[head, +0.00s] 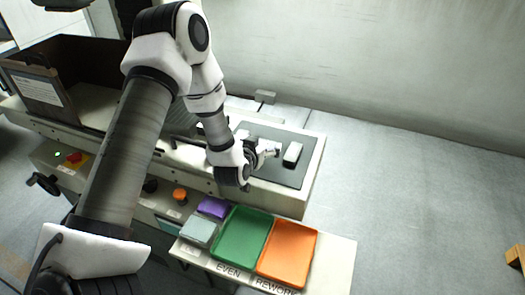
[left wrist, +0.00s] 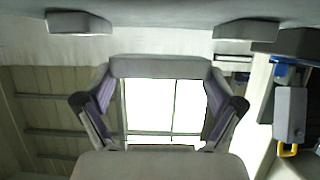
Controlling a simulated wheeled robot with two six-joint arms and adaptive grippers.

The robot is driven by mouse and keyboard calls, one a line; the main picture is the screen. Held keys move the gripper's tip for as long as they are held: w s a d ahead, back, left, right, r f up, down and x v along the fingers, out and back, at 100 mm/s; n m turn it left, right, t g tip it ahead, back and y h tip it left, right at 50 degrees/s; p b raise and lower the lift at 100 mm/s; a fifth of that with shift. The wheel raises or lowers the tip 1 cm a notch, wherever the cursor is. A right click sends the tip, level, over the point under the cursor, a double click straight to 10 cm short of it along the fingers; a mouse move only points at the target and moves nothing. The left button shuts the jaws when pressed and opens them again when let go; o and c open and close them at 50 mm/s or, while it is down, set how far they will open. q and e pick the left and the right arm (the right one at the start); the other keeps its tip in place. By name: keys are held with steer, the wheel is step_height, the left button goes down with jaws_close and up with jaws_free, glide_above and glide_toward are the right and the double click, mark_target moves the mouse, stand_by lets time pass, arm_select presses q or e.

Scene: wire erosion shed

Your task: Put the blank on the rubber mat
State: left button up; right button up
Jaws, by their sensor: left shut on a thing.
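The dark grey rubber mat (head: 287,177) lies on the pale machine table in the head view. My left gripper (head: 270,148) is over the mat, reaching in from the left. In the left wrist view my left gripper (left wrist: 160,85) is shut on a pale grey blank (left wrist: 160,67), which spans between its two fingers. A white block (head: 292,154) stands on the mat right of the gripper, and another (head: 242,134) shows behind the wrist. My right gripper is not in view.
A green tray (head: 241,236) and an orange tray (head: 288,253) sit on the front shelf, beside a purple pad (head: 213,207) and a grey pad (head: 199,231). An open brown box (head: 85,65) stands at the left.

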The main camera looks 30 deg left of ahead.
arm_select(q)
steer(key=f, duration=0.2)
steer(key=f+p, duration=0.1)
steer(key=shift+w+f, duration=0.2)
steer(key=shift+w, duration=0.05)
steer(key=shift+f, duration=0.15)
steer(key=shift+f+b, duration=0.1)
steer(key=shift+b, duration=0.2)
steer(key=o, duration=1.3)
steer(key=shift+r+p, duration=0.35)
steer(key=b+v, duration=0.2)
steer(key=v, duration=1)
steer(key=shift+f, duration=0.15)
